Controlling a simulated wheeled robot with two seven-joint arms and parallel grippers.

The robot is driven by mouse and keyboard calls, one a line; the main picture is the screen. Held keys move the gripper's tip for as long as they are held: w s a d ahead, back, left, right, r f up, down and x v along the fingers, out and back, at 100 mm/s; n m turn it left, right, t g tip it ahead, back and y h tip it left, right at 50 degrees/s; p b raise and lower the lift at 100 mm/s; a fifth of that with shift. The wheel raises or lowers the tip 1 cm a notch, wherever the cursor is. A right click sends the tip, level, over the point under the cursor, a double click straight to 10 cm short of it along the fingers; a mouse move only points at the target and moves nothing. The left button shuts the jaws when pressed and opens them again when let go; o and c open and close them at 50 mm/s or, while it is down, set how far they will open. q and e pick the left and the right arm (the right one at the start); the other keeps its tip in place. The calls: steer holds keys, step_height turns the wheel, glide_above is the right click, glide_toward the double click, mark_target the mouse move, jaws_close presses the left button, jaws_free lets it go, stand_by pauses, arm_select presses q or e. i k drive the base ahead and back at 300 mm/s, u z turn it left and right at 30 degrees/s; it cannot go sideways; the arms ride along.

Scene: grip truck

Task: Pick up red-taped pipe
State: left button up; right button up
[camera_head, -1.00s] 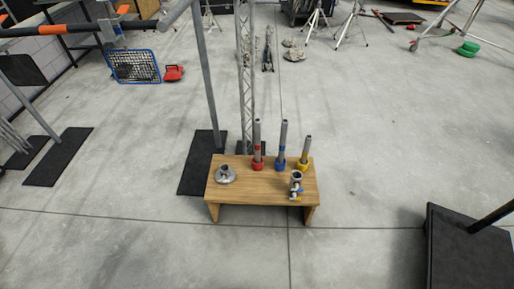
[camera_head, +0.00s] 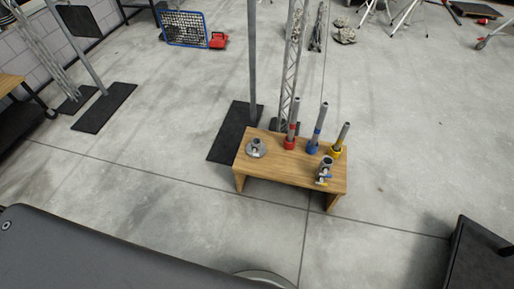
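The red-taped pipe (camera_head: 293,124) is a grey tube standing upright at the back of a small wooden bench (camera_head: 262,173), with a red band near its base. A blue-banded pipe (camera_head: 318,128) and a shorter yellow-banded pipe (camera_head: 340,139) stand to its right on the same bench. A round metal flange (camera_head: 256,149) sits at the bench's left. A metal valve fitting (camera_head: 325,170) with blue and yellow parts is at the front right. Neither of my grippers is in view.
A dark base plate (camera_head: 234,133) with a grey post and a lattice truss (camera_head: 292,60) stand right behind the bench. A black box (camera_head: 478,262) is at the lower right. A dark padded surface fills the lower left. Open concrete floor lies in front and to the right.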

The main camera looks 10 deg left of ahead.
mark_target(297, 101)
steer(key=k, duration=0.6)
steer(key=i, duration=1.05)
steer(key=u, duration=0.95)
steer(key=i, duration=0.25)
steer(key=u, duration=0.3)
